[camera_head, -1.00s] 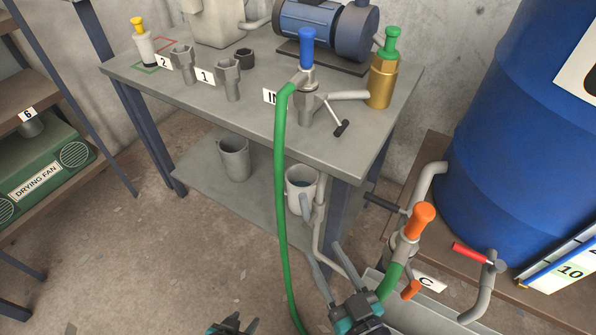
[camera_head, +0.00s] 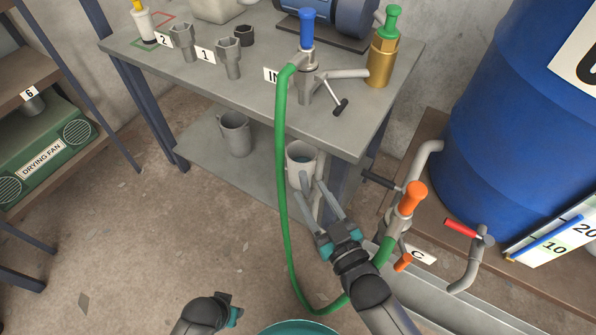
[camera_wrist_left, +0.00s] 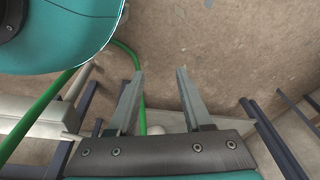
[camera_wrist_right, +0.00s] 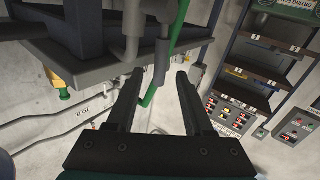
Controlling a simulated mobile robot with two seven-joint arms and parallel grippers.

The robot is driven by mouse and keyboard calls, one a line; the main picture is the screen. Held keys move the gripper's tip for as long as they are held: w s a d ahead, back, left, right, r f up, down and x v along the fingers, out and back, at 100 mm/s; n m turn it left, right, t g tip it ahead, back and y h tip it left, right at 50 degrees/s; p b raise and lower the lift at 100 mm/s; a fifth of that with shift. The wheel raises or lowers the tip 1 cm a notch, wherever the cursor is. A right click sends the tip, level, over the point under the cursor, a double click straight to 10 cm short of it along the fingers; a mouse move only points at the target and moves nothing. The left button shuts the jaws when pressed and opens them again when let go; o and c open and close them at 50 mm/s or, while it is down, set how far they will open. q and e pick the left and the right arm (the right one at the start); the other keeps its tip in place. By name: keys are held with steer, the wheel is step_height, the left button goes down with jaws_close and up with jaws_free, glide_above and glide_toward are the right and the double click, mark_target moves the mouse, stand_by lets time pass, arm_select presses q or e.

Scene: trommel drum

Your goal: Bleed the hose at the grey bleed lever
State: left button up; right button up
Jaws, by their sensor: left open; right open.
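The green hose (camera_head: 282,190) runs from the blue-handled coupling (camera_head: 306,45) on the bench down to the orange-handled coupling (camera_head: 408,205) by the drum. A grey lever with a dark grip (camera_head: 335,97) sits at the bench coupling. Another dark-gripped lever (camera_head: 378,178) is near the orange coupling. I cannot tell which is the bleed lever.
A mug (camera_head: 300,165) and a grey cup (camera_head: 235,135) stand on the bench's lower shelf. A blue drum (camera_head: 500,130), a red lever (camera_head: 462,228) and an orange lever (camera_head: 403,262) are at right. The floor at lower left is clear.

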mark_target(306, 185)
steer(key=b+x, duration=0.2)
steer(key=x, duration=0.4)
steer(key=shift+w+a, duration=0.1)
steer(key=shift+w, duration=0.15)
arm_select(q)
steer(key=shift+w+d+r, duration=0.2)
steer(key=shift+w+r, duration=0.2)
steer(key=shift+r, duration=0.4)
steer(key=shift+w+d+r, duration=0.25)
steer(key=shift+w+r, duration=0.2)
steer(key=shift+r, duration=0.35)
steer(key=shift+w+d+r, duration=0.2)
steer(key=shift+w+r, duration=0.2)
steer(key=shift+r, duration=0.4)
arm_select(e)
steer(key=shift+w+a, duration=0.25)
steer(key=shift+w, duration=0.25)
jaws_close()
